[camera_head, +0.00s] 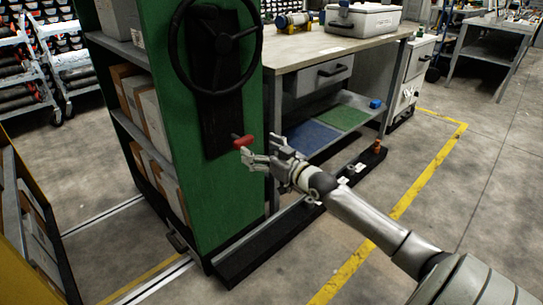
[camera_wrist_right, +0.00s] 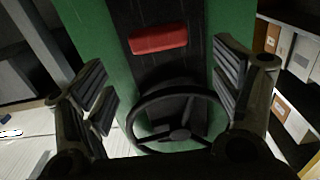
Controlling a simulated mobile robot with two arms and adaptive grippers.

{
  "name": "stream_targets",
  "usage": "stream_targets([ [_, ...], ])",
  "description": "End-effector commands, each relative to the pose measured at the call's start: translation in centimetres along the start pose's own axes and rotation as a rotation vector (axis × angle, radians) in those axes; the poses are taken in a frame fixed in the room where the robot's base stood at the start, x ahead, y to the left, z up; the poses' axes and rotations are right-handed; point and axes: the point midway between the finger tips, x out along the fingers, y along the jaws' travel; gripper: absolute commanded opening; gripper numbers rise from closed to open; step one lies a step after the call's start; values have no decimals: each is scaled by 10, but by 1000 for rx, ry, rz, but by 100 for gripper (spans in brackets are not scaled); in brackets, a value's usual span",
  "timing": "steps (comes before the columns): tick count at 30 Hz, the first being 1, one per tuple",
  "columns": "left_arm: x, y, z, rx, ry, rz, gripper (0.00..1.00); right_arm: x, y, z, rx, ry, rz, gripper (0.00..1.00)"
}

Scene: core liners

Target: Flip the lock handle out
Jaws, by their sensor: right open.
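The red lock handle (camera_head: 243,141) sits low on the black plate of the green shelf unit's end panel, below the black handwheel (camera_head: 217,48). In the right wrist view the red handle (camera_wrist_right: 158,38) lies crosswise near the top, with the handwheel (camera_wrist_right: 178,133) below it. My right gripper (camera_head: 262,152) is open and empty, just to the right of and slightly below the handle in the head view. In the wrist view its finger pads (camera_wrist_right: 165,88) stand wide apart, one on each side of the black plate. I cannot tell whether a finger touches the handle. My left gripper is out of view.
A workbench (camera_head: 310,45) with a grey case (camera_head: 362,20) stands right behind the green shelf unit (camera_head: 180,150). A low black rail (camera_head: 265,250) runs along the floor beside the unit. The floor to the right is open, with yellow lines.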

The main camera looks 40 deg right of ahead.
Motion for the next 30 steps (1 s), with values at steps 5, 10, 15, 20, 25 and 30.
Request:
stream_targets([
  [5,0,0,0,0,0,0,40,-24,0,1,-2,-3,0,84],
  [10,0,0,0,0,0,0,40,-38,0,1,-2,-2,0,84],
  [15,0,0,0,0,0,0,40,-46,0,0,-2,-1,1,84],
  [20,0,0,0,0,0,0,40,-47,0,0,-2,0,0,84],
  [25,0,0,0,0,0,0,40,-47,0,0,-1,0,0,84],
  [30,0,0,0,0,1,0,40,-46,0,0,-1,0,0,84],
])
